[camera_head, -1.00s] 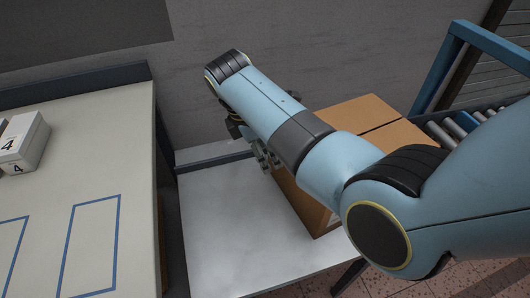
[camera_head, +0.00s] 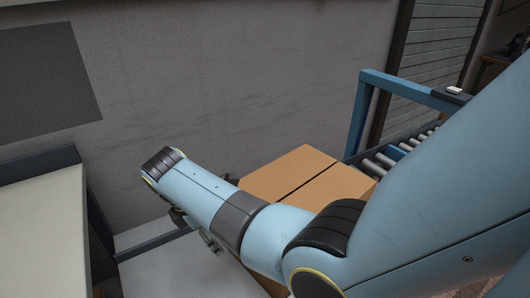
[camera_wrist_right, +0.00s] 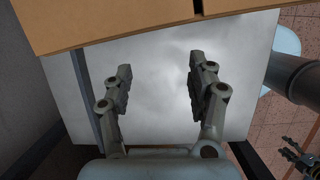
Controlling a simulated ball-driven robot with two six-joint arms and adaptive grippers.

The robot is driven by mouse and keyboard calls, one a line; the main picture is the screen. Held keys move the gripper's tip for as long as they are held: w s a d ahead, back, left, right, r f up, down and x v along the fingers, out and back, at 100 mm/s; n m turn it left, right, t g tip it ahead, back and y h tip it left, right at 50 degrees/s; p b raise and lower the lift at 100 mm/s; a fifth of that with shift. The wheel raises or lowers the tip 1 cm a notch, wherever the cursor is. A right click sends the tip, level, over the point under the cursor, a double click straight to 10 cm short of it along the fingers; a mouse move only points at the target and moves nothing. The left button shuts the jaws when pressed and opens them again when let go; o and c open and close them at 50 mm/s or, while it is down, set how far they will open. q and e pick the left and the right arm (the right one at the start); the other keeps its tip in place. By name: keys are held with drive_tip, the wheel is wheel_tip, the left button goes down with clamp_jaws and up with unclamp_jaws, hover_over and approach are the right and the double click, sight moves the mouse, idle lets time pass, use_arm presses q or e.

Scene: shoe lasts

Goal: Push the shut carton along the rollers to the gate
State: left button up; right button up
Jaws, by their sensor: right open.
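The brown carton (camera_head: 318,180) is shut, with a dark seam across its top. It stands on a pale surface, just short of the rollers (camera_head: 385,160) in the head view; my right arm hides its near side. Its edge crosses the top of the right wrist view (camera_wrist_right: 130,22). My right gripper (camera_wrist_right: 160,70) is open and empty, its fingers apart, pointing towards the carton from its left side. In the head view the forearm mostly hides this gripper. A small dark jawed shape at the lower right of the wrist view looks like my left gripper (camera_wrist_right: 300,158); its jaws are unclear.
A blue frame (camera_head: 405,90) stands over the rollers, with a slatted shutter (camera_head: 435,50) behind. A grey wall (camera_head: 230,80) runs along the back. A pale table (camera_head: 40,235) with a dark raised edge is at left. The pale surface (camera_wrist_right: 155,110) under the right gripper is bare.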

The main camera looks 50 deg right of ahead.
sight(283, 195)
drive_tip(key=shift+s+d+p, duration=0.7)
drive_tip(key=shift+d+p, duration=0.3)
drive_tip(key=shift+d, duration=1.7)
drive_tip(key=shift+s+d+p, duration=0.7)
drive_tip(key=shift+d+p, duration=0.35)
drive_tip(key=shift+d, duration=1.65)
drive_tip(key=shift+s+d+p, duration=0.7)
drive_tip(key=shift+d+p, duration=0.3)
drive_tip(key=shift+d, duration=1.7)
drive_tip(key=shift+s+d, duration=0.2)
drive_tip(key=shift+d, duration=0.5)
drive_tip(key=shift+s+d, duration=0.15)
drive_tip(key=shift+d, duration=0.5)
